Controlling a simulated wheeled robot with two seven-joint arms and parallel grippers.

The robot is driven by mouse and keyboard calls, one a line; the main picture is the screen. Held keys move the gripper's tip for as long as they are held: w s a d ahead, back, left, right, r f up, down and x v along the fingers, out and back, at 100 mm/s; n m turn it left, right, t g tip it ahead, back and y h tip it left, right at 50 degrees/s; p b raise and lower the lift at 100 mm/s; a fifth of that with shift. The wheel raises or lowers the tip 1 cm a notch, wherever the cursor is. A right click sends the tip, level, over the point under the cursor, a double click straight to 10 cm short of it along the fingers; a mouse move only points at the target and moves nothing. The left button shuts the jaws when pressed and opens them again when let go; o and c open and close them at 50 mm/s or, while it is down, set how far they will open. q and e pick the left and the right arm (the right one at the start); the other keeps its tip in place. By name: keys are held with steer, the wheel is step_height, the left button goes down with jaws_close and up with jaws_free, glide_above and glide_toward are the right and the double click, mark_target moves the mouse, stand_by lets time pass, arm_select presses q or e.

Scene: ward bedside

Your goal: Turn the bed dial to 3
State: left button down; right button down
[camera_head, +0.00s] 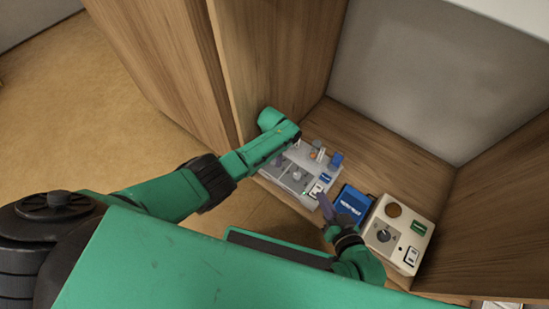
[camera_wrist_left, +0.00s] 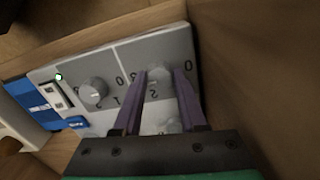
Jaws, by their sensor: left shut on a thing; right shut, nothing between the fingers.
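A pale grey panel (camera_head: 311,172) with dials stands in the wooden niche; it also shows in the left wrist view (camera_wrist_left: 65,70). My left gripper (camera_head: 277,160) is over its left end, with the tips partly hidden by the arm in the head view. In the left wrist view its purple fingers (camera_wrist_left: 165,85) are shut around a grey dial (camera_wrist_left: 158,76), with printed digits around it. Its pointer setting cannot be read surely. A second grey dial (camera_wrist_left: 93,91) stands to the left, apart from the fingers. My right gripper (camera_head: 326,204) is shut and empty near the panel's right end.
A blue box (camera_head: 351,203) stands right of the panel. Small bottles or cups (camera_head: 317,150) stand by the panel's back edge. Wooden walls enclose the niche on both sides.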

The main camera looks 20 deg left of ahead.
arm_select(q)
steer(key=shift+m, duration=0.3)
steer(key=shift+c, duration=2.3)
jaws_free()
steer(key=shift+r, duration=0.1)
